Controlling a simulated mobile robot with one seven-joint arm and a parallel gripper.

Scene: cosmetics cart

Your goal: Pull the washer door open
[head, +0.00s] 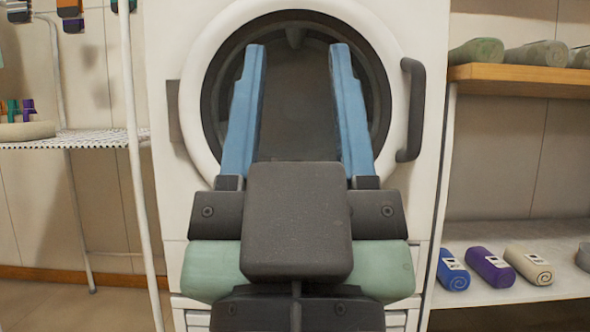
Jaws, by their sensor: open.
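The washer (165,215) is white and stands straight ahead, filling the middle of the head view. Its round door has a wide white ring (200,105) around dark glass and looks shut against the front. A dark grey upright handle (411,110) is on the door's right side, and a dark hinge piece (174,110) is at its left. My gripper (297,50) has two blue fingers spread wide apart, with nothing visible between them. It is in front of the glass, left of the handle and apart from it. My gripper hides the lower part of the door.
At right, a wooden shelf (525,75) holds rolled green towels, and a lower shelf (490,237) holds blue, purple and beige rolls. At left stands a white-framed cart (131,130) with a patterned shelf (95,137). A narrow gap separates the cart from the washer.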

